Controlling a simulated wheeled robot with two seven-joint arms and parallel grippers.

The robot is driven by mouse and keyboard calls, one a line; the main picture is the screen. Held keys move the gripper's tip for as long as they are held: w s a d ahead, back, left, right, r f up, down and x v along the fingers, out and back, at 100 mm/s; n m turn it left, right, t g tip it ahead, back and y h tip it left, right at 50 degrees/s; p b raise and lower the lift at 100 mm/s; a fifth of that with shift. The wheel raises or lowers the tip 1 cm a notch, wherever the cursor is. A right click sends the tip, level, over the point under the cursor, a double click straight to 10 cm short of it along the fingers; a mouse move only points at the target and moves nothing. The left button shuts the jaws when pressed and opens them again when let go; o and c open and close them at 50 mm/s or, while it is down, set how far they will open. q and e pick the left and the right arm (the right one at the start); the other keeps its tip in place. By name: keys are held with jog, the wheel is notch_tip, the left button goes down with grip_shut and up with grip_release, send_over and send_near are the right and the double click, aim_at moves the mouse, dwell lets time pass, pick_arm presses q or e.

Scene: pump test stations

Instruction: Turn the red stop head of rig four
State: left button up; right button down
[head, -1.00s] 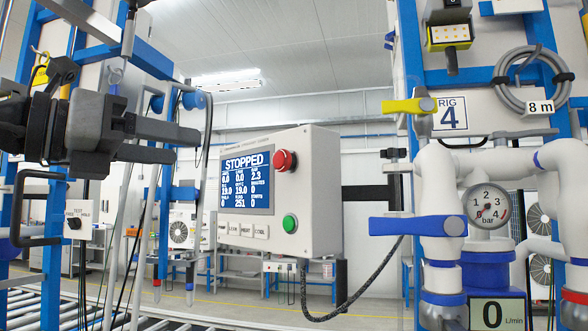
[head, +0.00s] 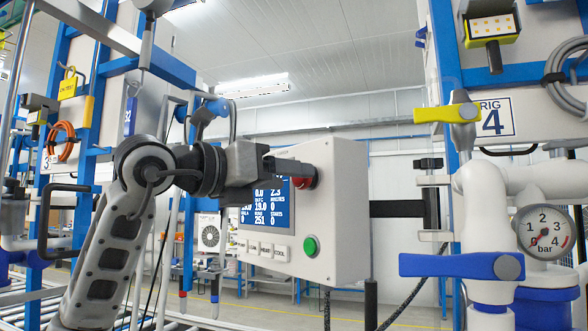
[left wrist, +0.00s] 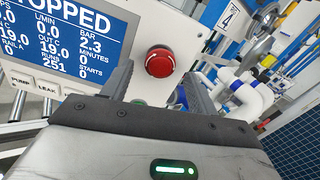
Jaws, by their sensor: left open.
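The red stop head (head: 300,181) is a round mushroom button on the right side of the control box face (head: 334,215). In the head view my left gripper (head: 297,167) covers most of it. In the left wrist view the red head (left wrist: 159,62) shows whole, beyond and between the two spread fingers of my left gripper (left wrist: 157,75). The gripper is open and empty, with its fingers pointing at the head. I cannot tell whether they touch it. The box screen (left wrist: 60,35) is partly visible. My right gripper is not in view.
A green button (head: 310,247) sits below the red head. To the right is the RIG 4 sign (head: 493,118), with white pipes, a blue lever (head: 450,266), a yellow lever (head: 440,113) and a pressure gauge (head: 545,232). A cable (head: 410,285) hangs below the box.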

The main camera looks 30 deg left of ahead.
pick_arm(q)
jog(key=shift+x, duration=1.3)
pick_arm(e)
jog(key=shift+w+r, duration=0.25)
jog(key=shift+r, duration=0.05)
pick_arm(q)
jog(key=c, duration=1)
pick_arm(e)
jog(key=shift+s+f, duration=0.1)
